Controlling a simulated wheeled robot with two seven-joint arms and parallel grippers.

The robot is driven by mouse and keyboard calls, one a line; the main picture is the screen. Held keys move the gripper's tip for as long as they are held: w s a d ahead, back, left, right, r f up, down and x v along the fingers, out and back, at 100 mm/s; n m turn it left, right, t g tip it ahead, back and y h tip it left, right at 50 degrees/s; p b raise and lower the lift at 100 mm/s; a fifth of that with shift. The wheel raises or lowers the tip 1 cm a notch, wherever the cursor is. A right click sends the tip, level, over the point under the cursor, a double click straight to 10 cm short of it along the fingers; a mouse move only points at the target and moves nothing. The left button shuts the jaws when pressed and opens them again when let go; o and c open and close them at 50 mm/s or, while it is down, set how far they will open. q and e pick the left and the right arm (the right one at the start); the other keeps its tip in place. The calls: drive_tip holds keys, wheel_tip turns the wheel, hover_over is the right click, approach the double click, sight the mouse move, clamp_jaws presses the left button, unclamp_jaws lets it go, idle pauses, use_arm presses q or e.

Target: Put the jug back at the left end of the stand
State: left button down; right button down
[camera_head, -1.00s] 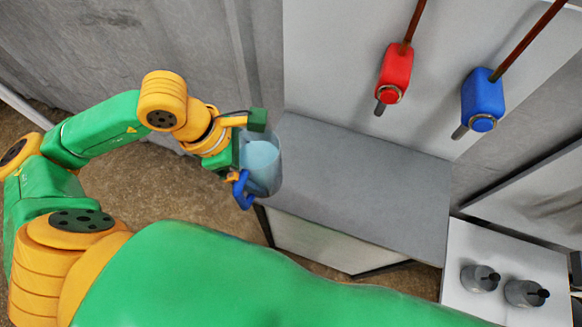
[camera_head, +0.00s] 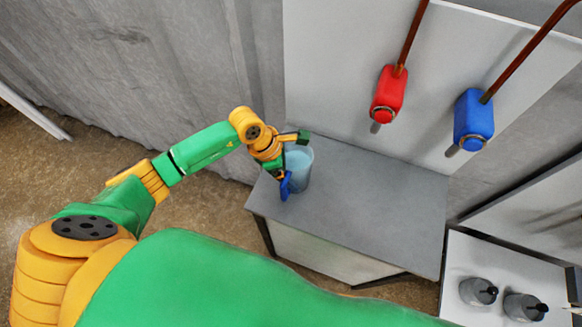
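The jug (camera_head: 301,170) is clear, with pale blue content and a blue handle (camera_head: 286,186). It is upright at the left end of the grey stand (camera_head: 370,205); from this angle I cannot tell whether its base touches the top. My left gripper (camera_head: 294,154) comes in from the left and is shut on the jug, with one green-tipped finger showing at its far side. The other finger is partly hidden by the jug and handle. My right gripper is out of view.
A red tap body (camera_head: 388,94) and a blue tap body (camera_head: 473,120) hang on pipes before the white panel (camera_head: 335,60) behind the stand. Two grey lidded containers (camera_head: 478,291) (camera_head: 525,307) stand on a white surface at the lower right. The stand's middle and right are clear.

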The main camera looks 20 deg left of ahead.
use_arm(q)
unclamp_jaws()
drive_tip(key=shift+f, duration=0.1)
drive_tip(key=shift+r, duration=0.25)
drive_tip(key=b+v, duration=0.2)
drive_tip(key=v, duration=0.9)
drive_tip(key=shift+s+a+r, duration=0.15)
drive_tip(key=shift+a+r, duration=0.05)
drive_tip(key=shift+r, duration=0.15)
drive_tip(key=shift+f, duration=0.1)
